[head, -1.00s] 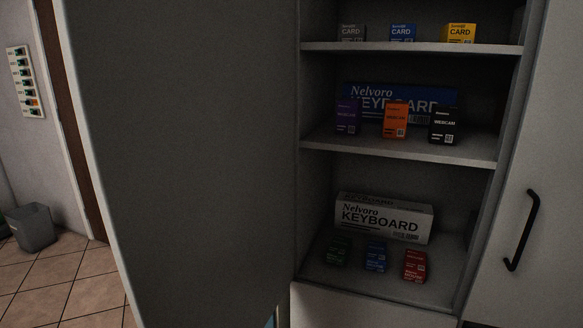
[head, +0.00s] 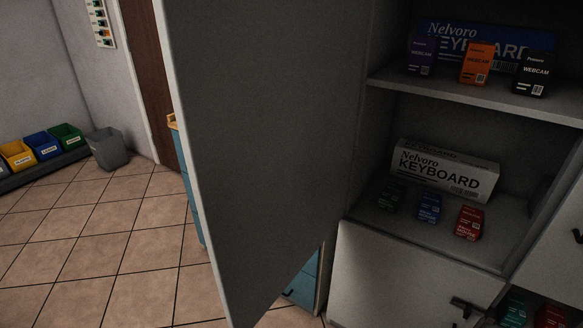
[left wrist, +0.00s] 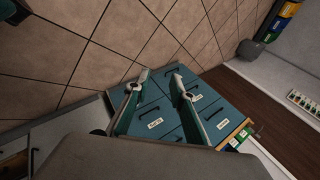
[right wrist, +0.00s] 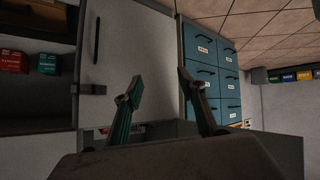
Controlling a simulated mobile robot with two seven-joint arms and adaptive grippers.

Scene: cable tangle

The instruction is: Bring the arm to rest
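My left gripper (left wrist: 160,80) shows in the left wrist view with its two fingers spread apart. Nothing is between them, and blue drawers (left wrist: 166,118) lie beyond. My right gripper (right wrist: 158,84) shows in the right wrist view, also with its fingers apart and nothing between them. A pale cabinet door (right wrist: 125,50) and more of the blue drawers (right wrist: 213,75) are behind it. Neither gripper nor arm shows in the head view.
An open grey cabinet door (head: 265,130) stands out in front of the shelves. The shelves hold a white keyboard box (head: 443,172), a blue keyboard box (head: 480,45) and several small boxes. A grey bin (head: 107,149) stands by the wall. The tiled floor (head: 110,240) at left is clear.

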